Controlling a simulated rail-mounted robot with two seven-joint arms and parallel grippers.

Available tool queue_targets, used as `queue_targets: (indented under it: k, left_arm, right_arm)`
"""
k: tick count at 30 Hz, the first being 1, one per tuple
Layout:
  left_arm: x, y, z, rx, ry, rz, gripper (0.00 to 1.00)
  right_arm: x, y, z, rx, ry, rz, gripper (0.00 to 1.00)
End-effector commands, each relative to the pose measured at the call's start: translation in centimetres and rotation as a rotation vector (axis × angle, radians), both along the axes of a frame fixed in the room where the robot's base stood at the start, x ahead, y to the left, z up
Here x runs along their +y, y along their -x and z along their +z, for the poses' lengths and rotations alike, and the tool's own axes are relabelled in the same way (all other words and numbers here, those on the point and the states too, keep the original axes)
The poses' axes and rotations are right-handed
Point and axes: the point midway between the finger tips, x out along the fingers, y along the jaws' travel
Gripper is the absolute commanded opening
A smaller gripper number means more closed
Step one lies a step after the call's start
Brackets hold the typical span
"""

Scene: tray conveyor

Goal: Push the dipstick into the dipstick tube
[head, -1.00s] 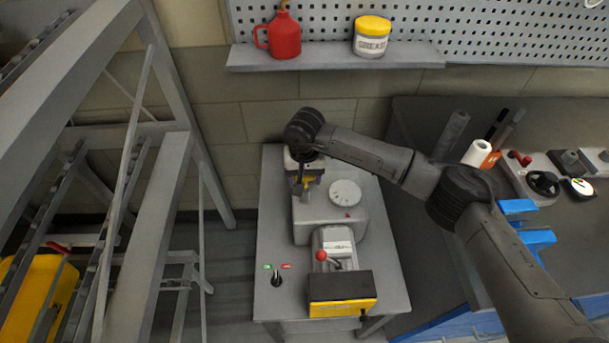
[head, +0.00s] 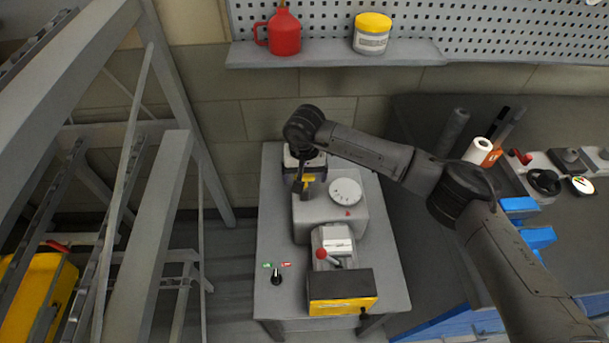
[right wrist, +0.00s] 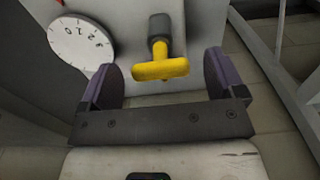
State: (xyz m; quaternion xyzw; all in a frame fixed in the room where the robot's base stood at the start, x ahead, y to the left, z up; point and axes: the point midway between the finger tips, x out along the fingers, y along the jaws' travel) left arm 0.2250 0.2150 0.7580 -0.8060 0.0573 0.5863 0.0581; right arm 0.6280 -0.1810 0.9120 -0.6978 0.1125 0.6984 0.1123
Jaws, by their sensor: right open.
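The dipstick shows as a yellow T-shaped handle (right wrist: 160,70) with a short yellow shaft in the right wrist view. The shaft meets a dark tube end (right wrist: 159,24); how deep it sits is hard to tell. In the head view the yellow handle (head: 308,180) is small and partly covered by my gripper. My right gripper (head: 306,176) is above the far end of the grey machine. In the right wrist view its purple fingers (right wrist: 162,82) stand apart on either side of the handle, with gaps and no visible contact. My left gripper is out of view.
A grey machine (head: 330,214) with a white dial (head: 345,191), a red-knobbed lever (head: 322,254) and a yellow-fronted box (head: 342,306) stands on a grey table (head: 392,276). A steel frame (head: 160,220) stands left. A shelf (head: 335,54) holds a red can and a tub.

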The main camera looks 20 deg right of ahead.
Motion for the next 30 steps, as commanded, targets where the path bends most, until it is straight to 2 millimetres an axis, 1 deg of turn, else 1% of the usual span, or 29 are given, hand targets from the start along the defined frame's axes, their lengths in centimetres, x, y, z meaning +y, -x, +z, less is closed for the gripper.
queue_targets:
  k: [1,9,15,18,24,30]
  left_arm:
    - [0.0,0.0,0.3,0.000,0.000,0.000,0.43]
    - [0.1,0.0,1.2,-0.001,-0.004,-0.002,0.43]
    - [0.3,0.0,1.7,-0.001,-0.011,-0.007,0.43]
    - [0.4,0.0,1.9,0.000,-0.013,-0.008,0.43]
    - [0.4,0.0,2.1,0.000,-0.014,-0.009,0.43]
    - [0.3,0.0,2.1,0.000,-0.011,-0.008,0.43]
  right_arm:
    - [0.0,-0.1,1.0,-0.003,0.000,0.000,0.89]
    - [0.0,-0.1,6.3,-0.004,-0.001,0.001,0.89]
    - [0.0,-0.1,9.8,-0.003,0.000,-0.001,0.89]
    - [0.0,0.0,11.1,-0.002,0.000,0.000,0.89]
    - [0.0,0.0,12.6,-0.001,-0.001,0.000,0.89]
    - [0.0,0.0,13.0,0.000,0.000,0.000,0.89]
